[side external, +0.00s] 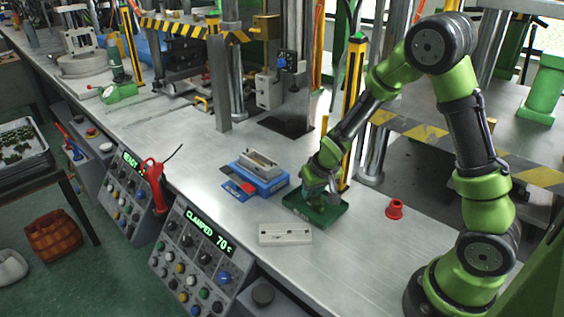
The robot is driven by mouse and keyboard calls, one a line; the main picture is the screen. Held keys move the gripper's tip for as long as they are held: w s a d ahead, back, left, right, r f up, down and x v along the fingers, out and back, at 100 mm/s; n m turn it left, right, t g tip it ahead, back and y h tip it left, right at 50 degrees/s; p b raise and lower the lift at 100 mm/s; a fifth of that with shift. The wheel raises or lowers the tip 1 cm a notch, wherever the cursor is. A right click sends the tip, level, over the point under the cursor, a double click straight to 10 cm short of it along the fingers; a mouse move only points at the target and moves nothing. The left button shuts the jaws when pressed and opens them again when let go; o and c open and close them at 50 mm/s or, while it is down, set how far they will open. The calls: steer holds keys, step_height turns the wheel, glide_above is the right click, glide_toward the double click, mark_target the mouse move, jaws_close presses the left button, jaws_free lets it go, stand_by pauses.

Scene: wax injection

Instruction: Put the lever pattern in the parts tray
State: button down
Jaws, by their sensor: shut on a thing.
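The parts tray, a shallow dark green tray (335,213), lies on the metal bench in the middle right of the side external view. My gripper (313,198) points down over the tray's left part, with its tips low, at about the height of the rim. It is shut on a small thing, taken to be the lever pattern. The fingers and wrist hide most of that thing, and its shape and colour are too small to tell. I cannot tell whether it touches the tray floor.
A grey metal mould half (258,163) rests on a blue block (263,182) left of the tray. A pale plate (285,234) lies in front of the tray. A red spool-shaped part (395,209) stands to its right. A yellow-black post (353,100) and press columns rise close behind.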

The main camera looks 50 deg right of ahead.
mark_target(321, 209)
steer(key=shift+f, duration=0.15)
steer(key=c, duration=1)
jaws_free()
steer(key=shift+o, duration=0.2)
steer(key=v, duration=1.2)
steer(key=s+a+r+t+y, duration=0.3)
steer(key=s+a+r, duration=0.6)
steer(key=s+r, duration=0.2)
steer(key=shift+s+r+n+y, duration=0.4)
steer(key=shift+s, duration=0.4)
steer(key=shift+a, duration=0.15)
